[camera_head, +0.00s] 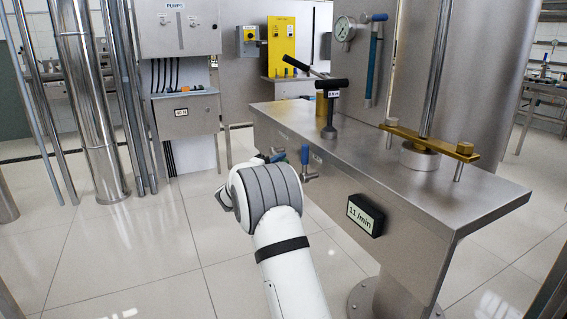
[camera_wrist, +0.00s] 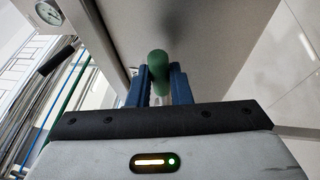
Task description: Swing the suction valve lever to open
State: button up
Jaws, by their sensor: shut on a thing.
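A green, round-ended lever handle (camera_wrist: 158,66) stands between the blue fingers of my gripper (camera_wrist: 160,84) in the wrist view. The fingers are shut on it, one on each side. No label naming the suction valve is readable.
A black T-handle (camera_head: 331,86) and a brass bar (camera_head: 425,140) stand on top. A display (camera_head: 365,215) sits on the bench side.

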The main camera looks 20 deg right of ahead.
grip_shut()
